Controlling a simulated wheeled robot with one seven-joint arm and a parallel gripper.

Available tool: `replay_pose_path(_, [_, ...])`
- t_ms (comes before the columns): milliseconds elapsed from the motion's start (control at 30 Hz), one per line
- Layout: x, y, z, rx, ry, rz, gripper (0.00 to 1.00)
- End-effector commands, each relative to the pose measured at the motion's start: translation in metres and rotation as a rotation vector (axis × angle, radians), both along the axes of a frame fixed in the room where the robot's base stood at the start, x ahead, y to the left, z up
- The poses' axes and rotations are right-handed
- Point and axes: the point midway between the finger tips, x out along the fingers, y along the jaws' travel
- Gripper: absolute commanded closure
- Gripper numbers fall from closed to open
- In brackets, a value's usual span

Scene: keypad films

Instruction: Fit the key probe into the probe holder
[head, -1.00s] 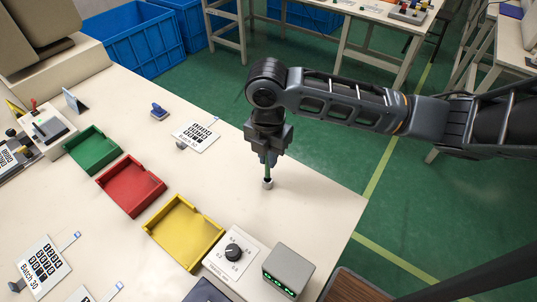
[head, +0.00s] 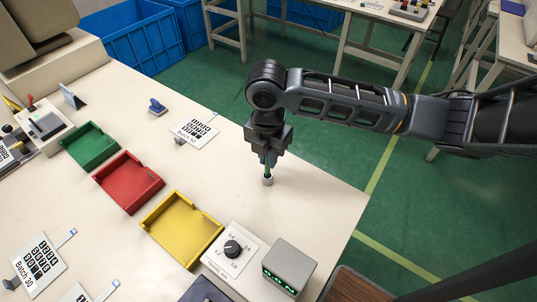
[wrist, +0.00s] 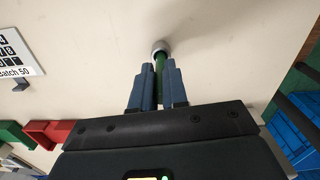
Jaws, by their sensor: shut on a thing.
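My gripper (head: 266,158) points straight down over the table and is shut on the key probe, a thin green rod. The key probe (wrist: 159,66) also shows between the two blue fingers in the wrist view. The probe holder (head: 267,181) is a small pale grey cylinder standing on the table directly under the gripper. In the wrist view the holder (wrist: 160,45) is at the rod's far end. The rod's lower end meets the holder's top and is hidden there; I cannot tell how deep it sits.
Green (head: 90,158), red (head: 150,196) and yellow (head: 158,243) trays stand to the left. A dial box (head: 226,268) and a grey box with a green display (head: 299,257) stand in front. A keypad film (head: 205,134) lies behind left. The table around the holder is clear.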

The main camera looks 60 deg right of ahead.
Motion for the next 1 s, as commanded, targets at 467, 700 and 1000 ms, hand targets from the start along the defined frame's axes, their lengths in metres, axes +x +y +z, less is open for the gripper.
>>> replay_pose_path(467, [0.0, 0.0, -0.012, 0.0, 0.0, 0.0, 1.0])
replay_pose_path(700, [0.0, 0.0, -0.015, 0.0, 0.0, 0.0, 0.83])
replay_pose_path(1000, [0.0, 0.0, -0.015, 0.0, 0.0, 0.0, 0.57])
